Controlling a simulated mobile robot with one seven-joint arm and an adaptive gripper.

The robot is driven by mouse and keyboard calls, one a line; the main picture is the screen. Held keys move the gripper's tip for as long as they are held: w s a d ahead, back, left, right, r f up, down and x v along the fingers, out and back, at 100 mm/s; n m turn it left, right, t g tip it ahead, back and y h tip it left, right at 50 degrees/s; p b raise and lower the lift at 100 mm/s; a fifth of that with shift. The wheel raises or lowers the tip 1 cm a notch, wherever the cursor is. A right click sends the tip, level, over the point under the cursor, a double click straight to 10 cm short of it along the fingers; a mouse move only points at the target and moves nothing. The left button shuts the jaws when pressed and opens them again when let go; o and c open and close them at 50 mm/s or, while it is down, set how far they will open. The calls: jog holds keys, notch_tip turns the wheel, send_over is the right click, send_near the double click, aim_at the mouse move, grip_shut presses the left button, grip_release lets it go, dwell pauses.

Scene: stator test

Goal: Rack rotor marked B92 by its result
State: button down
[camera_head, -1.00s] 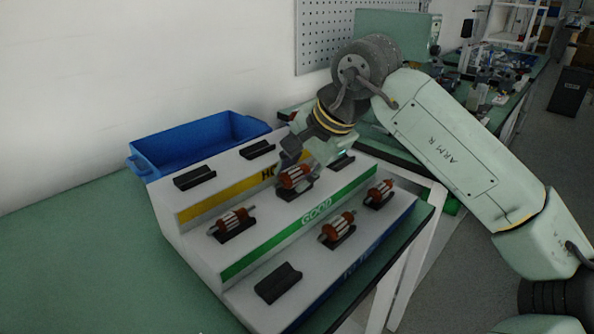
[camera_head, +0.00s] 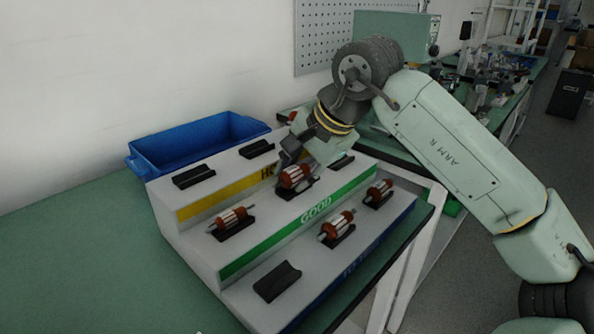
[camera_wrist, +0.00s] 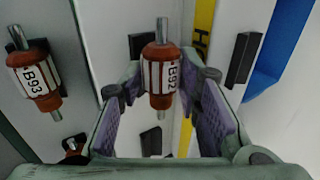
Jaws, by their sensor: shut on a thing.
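The rotor marked B92 (camera_wrist: 160,75) has red-brown ends, a silver shaft and a white label. My gripper (camera_wrist: 160,88) is shut on it, a finger at each side. In the head view the rotor (camera_head: 296,177) is at the middle tier of the stepped rack (camera_head: 190,245), over a dark cradle (camera_head: 297,191). I cannot tell whether it rests in the cradle or hangs just above it. The middle tier has a green GOOD strip (camera_head: 316,212), the top tier a yellow strip (camera_head: 225,198), partly hidden, and the front tier a blue one (camera_head: 368,258).
Another rotor (camera_head: 232,220) lies on the middle tier. Two rotors (camera_head: 337,225) (camera_head: 379,192) lie on the front tier, beside an empty cradle (camera_head: 277,281). One marked B93 (camera_wrist: 38,82) shows in the wrist view. Empty cradles (camera_head: 194,177) and a blue bin (camera_head: 195,143) are behind.

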jog(key=shift+s+a+f, duration=0.1)
jog(key=shift+s+f, duration=0.1)
jog(key=shift+f, duration=0.6)
jog(key=c, duration=1.5)
grip_release()
jog(key=shift+c, duration=0.2)
jog(key=shift+o, duration=1.2)
jog(key=shift+w+a+f, duration=0.15)
jog(key=shift+w, duration=0.1)
jog(key=o, duration=0.3)
jog(key=shift+r, duration=0.2)
jog(key=shift+d+r, duration=0.15)
jog(key=shift+d, duration=0.05)
jog(key=shift+d+r, duration=0.15)
jog(key=shift+r, duration=0.1)
jog(key=v, duration=1.1)
jog(key=shift+s+r, duration=0.1)
jog(key=shift+r, duration=0.1)
